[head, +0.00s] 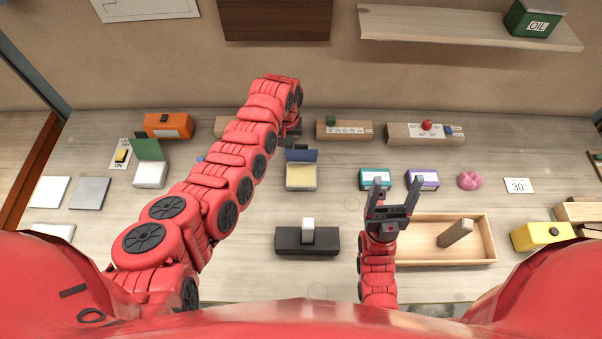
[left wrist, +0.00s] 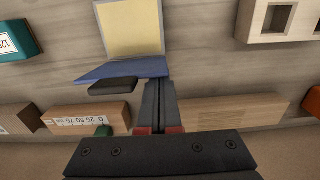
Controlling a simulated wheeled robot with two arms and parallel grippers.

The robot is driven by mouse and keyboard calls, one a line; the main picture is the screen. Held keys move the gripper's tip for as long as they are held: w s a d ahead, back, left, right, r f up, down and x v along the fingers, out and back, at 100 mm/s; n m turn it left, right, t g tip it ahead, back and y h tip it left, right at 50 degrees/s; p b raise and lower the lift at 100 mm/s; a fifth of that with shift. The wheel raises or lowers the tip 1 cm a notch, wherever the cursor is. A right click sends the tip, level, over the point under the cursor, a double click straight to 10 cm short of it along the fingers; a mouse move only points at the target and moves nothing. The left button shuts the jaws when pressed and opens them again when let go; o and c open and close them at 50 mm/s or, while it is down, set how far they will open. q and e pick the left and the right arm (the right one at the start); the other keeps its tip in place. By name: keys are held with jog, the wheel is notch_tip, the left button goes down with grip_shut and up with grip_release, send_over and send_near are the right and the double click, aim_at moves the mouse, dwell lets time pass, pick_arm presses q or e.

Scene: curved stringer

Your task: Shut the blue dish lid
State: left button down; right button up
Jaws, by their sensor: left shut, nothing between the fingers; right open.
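The blue dish lid (head: 301,155) stands raised at the back edge of its dish (head: 301,187), which shows a pale yellow inside. In the left wrist view the blue lid (left wrist: 122,70) is seen at a steep angle, with a dark tab (left wrist: 113,87) on its back, beside the dish (left wrist: 131,30). My left gripper (head: 291,138) is behind the lid; its shut, empty fingers (left wrist: 157,86) end close to the lid's back. I cannot tell whether they touch it. My right gripper (head: 396,190) is open and empty, to the right of the dish.
A green-lidded dish (head: 150,174) stands open at left. Wooden slider blocks (head: 344,131) line the back. A black block with a light peg (head: 307,241) is in front, and a wooden tray (head: 470,258) at right. Teal (head: 375,179) and purple (head: 422,179) boxes stand near my right gripper.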

pick_arm(q)
jog(key=shift+s+r+p, duration=0.15)
jog(key=shift+s+p, duration=0.35)
jog(key=shift+p, duration=0.25)
jog(key=shift+s+d+f, duration=0.1)
jog(key=shift+s+f, duration=0.1)
jog(key=shift+w+r, duration=0.1)
jog(key=shift+r, duration=3.5)
